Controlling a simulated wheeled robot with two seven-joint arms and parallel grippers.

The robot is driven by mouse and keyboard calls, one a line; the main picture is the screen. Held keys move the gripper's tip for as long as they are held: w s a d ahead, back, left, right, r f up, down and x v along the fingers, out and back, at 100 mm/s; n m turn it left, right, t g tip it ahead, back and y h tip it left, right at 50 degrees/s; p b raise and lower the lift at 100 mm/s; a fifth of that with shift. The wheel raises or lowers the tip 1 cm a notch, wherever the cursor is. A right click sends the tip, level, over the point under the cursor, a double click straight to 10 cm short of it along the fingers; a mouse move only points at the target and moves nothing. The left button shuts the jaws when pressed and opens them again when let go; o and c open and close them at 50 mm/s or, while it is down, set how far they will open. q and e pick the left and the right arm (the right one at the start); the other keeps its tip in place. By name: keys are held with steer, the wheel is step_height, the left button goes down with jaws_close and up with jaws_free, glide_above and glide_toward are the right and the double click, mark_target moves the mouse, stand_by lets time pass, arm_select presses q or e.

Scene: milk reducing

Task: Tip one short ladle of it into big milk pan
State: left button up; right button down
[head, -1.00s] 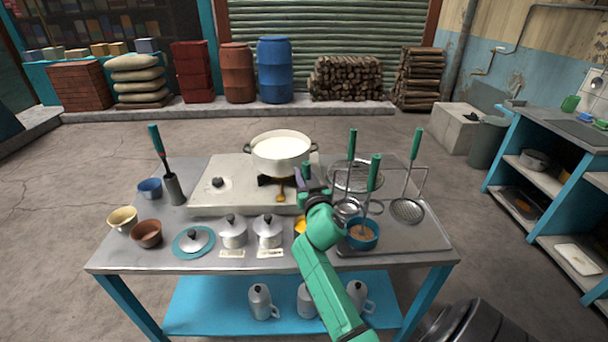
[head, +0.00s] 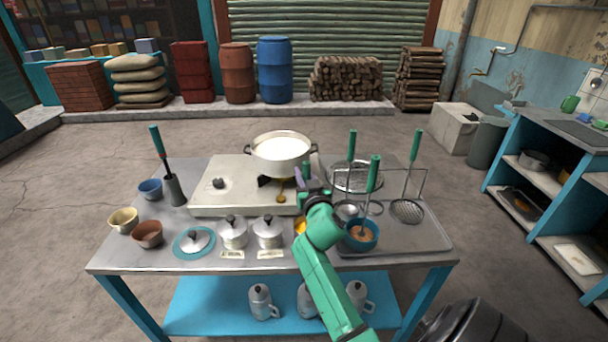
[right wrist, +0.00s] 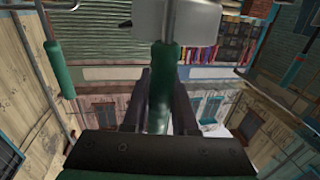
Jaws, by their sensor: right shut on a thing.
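The big milk pan (head: 282,166) stands on the stove at the back of the table, full of white liquid. My right gripper (head: 303,178) is just in front of the pan, towards its right side. It is shut on a green handle (right wrist: 163,85), seen between the fingers in the right wrist view; a grey metal part shows above the handle there. I cannot make out the held tool's bowl or its contents in the head view. A blue cup (head: 361,243) with brown contents stands right of my arm. My left gripper is not in view.
The stove (head: 235,190) carries a black knob. A rack with green-handled tools (head: 408,210) stands at right. Lidded pots (head: 233,238), a yellow bowl (head: 123,222) and a brown bowl (head: 147,235) line the front left.

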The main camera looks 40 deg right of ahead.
step_height(320, 180, up, 8)
steer(key=p, duration=0.6)
steer(key=shift+f+p, duration=0.15)
steer(key=shift+p, duration=0.2)
steer(key=shift+w+a+n+b, duration=0.3)
steer(key=shift+a+n, duration=0.15)
steer(key=shift+a, duration=0.25)
steer(key=shift+w+a+n+b, duration=0.35)
steer(key=shift+a+n, duration=0.15)
steer(key=shift+a, duration=0.15)
steer(key=shift+w+a+n+b, duration=0.3)
steer(key=shift+a+n, duration=0.15)
steer(key=shift+a, duration=0.25)
steer(key=shift+d, duration=0.1)
